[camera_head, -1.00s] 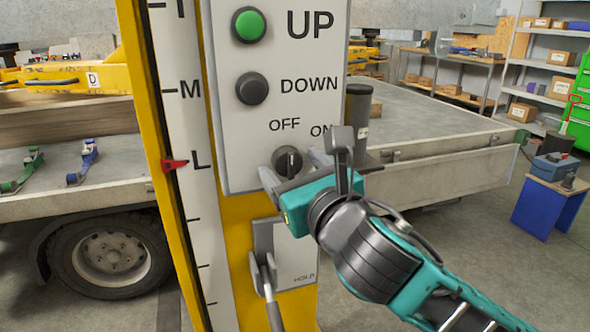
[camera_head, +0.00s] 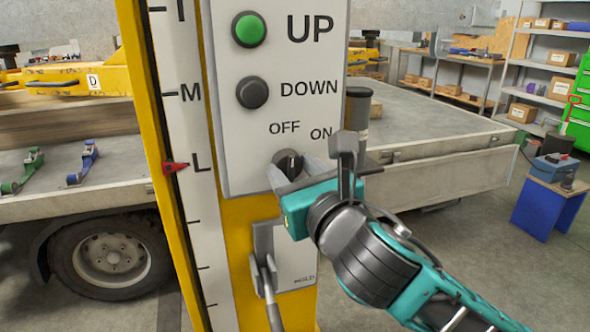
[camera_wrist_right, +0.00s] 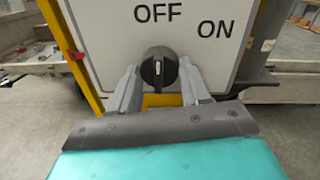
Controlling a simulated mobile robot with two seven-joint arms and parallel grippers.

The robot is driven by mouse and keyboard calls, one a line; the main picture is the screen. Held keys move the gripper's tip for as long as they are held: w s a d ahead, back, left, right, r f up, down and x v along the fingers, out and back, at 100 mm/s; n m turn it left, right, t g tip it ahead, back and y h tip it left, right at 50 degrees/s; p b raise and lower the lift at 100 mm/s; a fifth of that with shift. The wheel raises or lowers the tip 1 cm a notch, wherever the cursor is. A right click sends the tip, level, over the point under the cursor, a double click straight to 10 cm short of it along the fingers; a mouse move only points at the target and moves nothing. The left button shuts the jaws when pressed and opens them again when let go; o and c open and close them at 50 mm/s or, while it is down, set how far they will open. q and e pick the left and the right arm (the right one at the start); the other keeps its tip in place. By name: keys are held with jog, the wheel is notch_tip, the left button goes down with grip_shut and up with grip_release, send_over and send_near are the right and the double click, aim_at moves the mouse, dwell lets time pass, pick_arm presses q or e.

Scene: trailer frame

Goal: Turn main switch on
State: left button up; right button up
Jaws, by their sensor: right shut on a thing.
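The main switch (camera_head: 287,160) is a round black rotary knob low on the grey-white control panel (camera_head: 230,140). OFF is printed above it and ON at its upper right. In the right wrist view, the knob (camera_wrist_right: 158,70) has its pointer bar roughly upright, towards OFF. My right gripper (camera_head: 291,170) is at the knob, with one grey finger on each side, shut on it. In the wrist view the fingers (camera_wrist_right: 157,80) flank the knob; exact contact is hard to see. My left gripper is not in view.
A green UP button (camera_head: 249,29) and a black DOWN button (camera_head: 252,92) sit above. A lever (camera_head: 266,278) on a yellow post hangs below. A trailer bed (camera_head: 430,130) lies behind, with shelves (camera_head: 545,60) at the back right.

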jog(key=m+p, duration=0.2)
jog(key=shift+m, duration=0.4)
jog(key=m+p, duration=0.1)
jog(key=m, duration=0.1)
jog(key=shift+m+p, duration=0.35)
jog(key=shift+m, duration=0.05)
jog(key=m+p, duration=0.1)
jog(key=m, duration=0.1)
jog(key=shift+a+m+t, duration=0.1)
jog(key=shift+m+t, duration=0.3)
jog(key=shift+f+m+p, duration=0.1)
jog(key=shift+m+p, duration=0.3)
jog(key=shift+m, duration=0.6)
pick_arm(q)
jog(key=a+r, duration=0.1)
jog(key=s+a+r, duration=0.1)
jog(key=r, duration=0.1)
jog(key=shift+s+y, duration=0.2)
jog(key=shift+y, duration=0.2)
pick_arm(e)
jog(key=shift+m, duration=0.6)
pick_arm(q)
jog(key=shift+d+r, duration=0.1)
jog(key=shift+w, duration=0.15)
pick_arm(e)
jog(key=o, duration=1.1)
jog(key=shift+c, duration=0.2)
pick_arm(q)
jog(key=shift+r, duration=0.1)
